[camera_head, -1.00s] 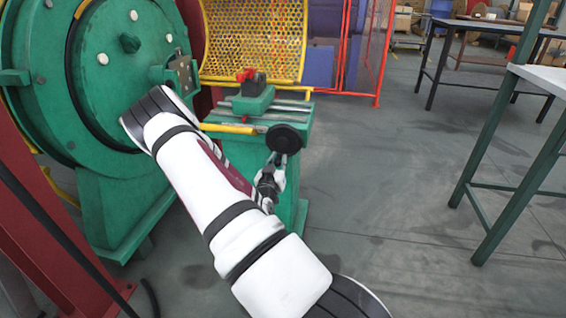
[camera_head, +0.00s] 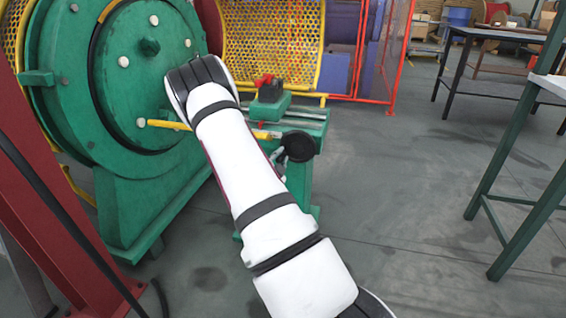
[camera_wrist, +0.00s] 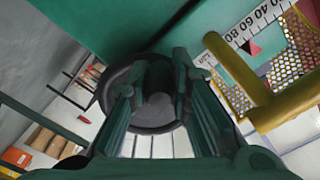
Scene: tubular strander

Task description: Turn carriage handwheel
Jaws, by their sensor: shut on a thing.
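The carriage handwheel (camera_head: 299,146) is a dark round wheel on the front of the green carriage base, just right of my forearm in the head view. In the wrist view the handwheel (camera_wrist: 108,90) is a dark dish facing me, with a grey rounded part at its middle. My gripper (camera_wrist: 159,68) has its two green fingers over the wheel, one on each side of that middle part, and is shut on the handwheel. The exact contact is hard to see.
A large green drum machine (camera_head: 140,80) stands left. A carriage block with a red top (camera_head: 268,88) sits above the wheel. A yellow bar (camera_wrist: 235,75) and a scale (camera_wrist: 250,28) lie close right. A red fence (camera_head: 398,60) stands behind. Open floor lies right.

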